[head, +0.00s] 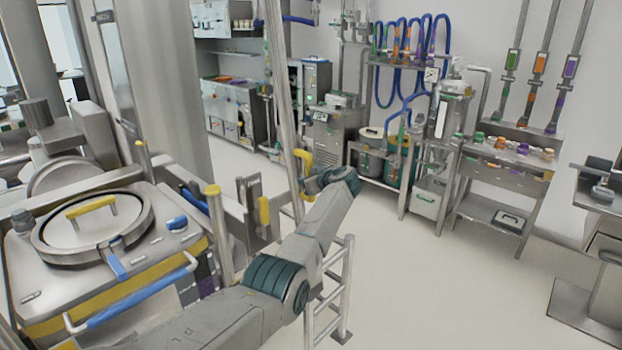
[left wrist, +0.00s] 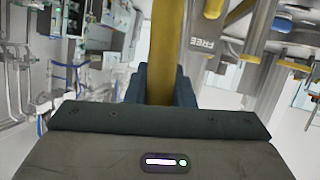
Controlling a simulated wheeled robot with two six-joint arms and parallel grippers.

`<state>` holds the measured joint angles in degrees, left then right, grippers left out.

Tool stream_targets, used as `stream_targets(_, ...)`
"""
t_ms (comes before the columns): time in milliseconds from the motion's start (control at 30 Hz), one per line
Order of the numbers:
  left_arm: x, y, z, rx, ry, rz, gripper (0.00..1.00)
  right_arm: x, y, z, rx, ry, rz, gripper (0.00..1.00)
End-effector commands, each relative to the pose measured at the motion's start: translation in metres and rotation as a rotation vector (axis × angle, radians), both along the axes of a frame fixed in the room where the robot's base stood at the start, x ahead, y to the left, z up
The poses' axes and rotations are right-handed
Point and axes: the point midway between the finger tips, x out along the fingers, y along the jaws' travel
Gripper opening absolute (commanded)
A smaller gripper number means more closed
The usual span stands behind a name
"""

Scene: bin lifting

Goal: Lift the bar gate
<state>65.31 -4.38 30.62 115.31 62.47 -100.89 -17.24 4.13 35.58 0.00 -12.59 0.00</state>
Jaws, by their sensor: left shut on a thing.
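The bar gate (head: 283,90) shows in the head view as a long steel bar standing nearly upright, leaning slightly, right of the thick column. A yellow handle (head: 305,160) sits low on its right side. My left gripper (head: 309,184) is at this handle, with its arm coming in from the bottom left. In the left wrist view the yellow handle (left wrist: 166,45) runs between the teal fingers of my left gripper (left wrist: 163,88), which is shut on it. The fingertips are partly hidden behind the gripper body. My right gripper is in neither view.
A steel machine with a round lid (head: 92,228) and blue rail (head: 130,298) stands at left. A ladder-like steel frame (head: 340,285) stands close by my arm. Open floor (head: 440,280) lies at right.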

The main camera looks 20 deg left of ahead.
Motion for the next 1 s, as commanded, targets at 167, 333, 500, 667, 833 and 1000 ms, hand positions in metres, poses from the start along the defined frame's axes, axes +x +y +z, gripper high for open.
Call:
stream_targets(167,-0.001,-0.001,-0.004,-0.003,0.007,0.000,0.00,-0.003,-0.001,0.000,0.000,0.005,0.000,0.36)
stream_targets(333,-0.001,-0.001,-0.005,-0.003,0.008,0.000,0.00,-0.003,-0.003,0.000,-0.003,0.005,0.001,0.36)
stream_targets(500,-0.001,-0.001,-0.004,-0.002,0.006,0.000,0.43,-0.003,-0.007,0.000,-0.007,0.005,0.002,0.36)
stream_targets(667,-0.001,0.000,-0.003,-0.002,0.004,0.001,0.43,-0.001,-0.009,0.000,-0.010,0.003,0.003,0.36)
stream_targets(833,-0.002,-0.003,-0.002,-0.001,0.004,0.000,0.43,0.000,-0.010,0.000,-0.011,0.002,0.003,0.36)
stream_targets(1000,-0.010,-0.016,0.003,-0.003,0.001,-0.001,0.43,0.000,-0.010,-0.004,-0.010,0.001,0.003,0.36)
